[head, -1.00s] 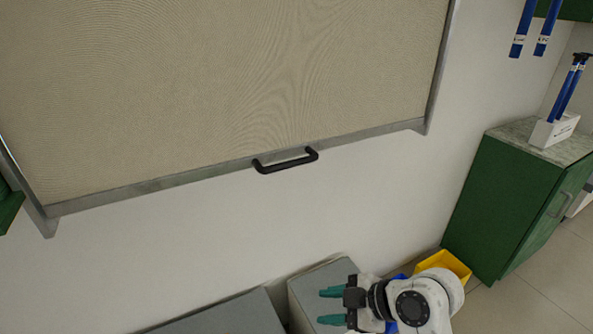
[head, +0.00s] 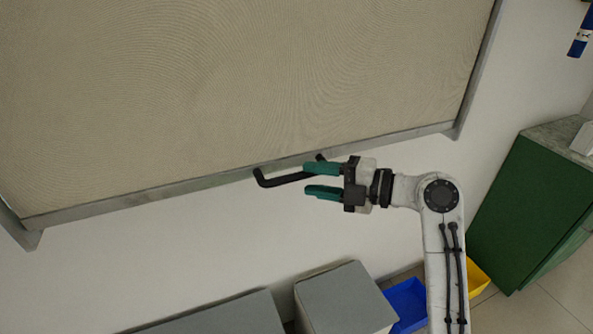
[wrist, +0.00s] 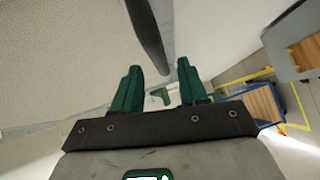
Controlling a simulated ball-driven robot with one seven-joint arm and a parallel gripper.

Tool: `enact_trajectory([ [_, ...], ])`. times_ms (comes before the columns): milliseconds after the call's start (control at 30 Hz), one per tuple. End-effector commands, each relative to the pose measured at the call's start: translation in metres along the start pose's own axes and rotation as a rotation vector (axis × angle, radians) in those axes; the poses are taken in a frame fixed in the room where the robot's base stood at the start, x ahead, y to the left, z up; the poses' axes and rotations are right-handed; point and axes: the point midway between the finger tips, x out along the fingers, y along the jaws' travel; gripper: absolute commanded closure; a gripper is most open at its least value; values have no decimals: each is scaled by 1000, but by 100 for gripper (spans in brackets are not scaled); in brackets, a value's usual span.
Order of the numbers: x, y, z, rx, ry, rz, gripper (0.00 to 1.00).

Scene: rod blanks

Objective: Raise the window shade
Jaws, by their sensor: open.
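The window shade (head: 240,80) is a beige woven panel that fills the upper part of the head view, with a grey bottom bar (head: 130,200). A black handle (head: 264,182) sticks out from the middle of that bar. My gripper (head: 308,181) has teal fingers and is open, at the right end of the handle in the head view. Its upper finger overlaps the handle's right part and hides some of it. In the wrist view, the dark handle (wrist: 146,35) lies ahead of the left finger and the gap between my fingers (wrist: 157,72) is empty. Contact cannot be told.
Grey boxes (head: 345,300) stand below against the white wall. A blue bin (head: 408,303) and a yellow bin (head: 477,279) are on the floor near my arm. A green cabinet (head: 530,205) stands at the right. The wall below the shade is clear.

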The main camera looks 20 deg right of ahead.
Motion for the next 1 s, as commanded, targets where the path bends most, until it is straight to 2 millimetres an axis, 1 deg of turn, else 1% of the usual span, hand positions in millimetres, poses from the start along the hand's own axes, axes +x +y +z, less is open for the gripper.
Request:
enact_trajectory([
  [33, 10, 2, -1, 1, 3, -3, 57],
  [100, 21, 1, -1, 1, 3, -3, 57],
  [200, 33, 1, 0, 1, 1, -3, 57],
  [300, 42, 1, 0, 1, 0, -1, 57],
  [433, 47, 0, 0, 1, 0, -2, 57],
  [700, 48, 0, 0, 0, -1, -1, 58],
  [1000, 47, 0, 0, 1, -1, -1, 87],
])
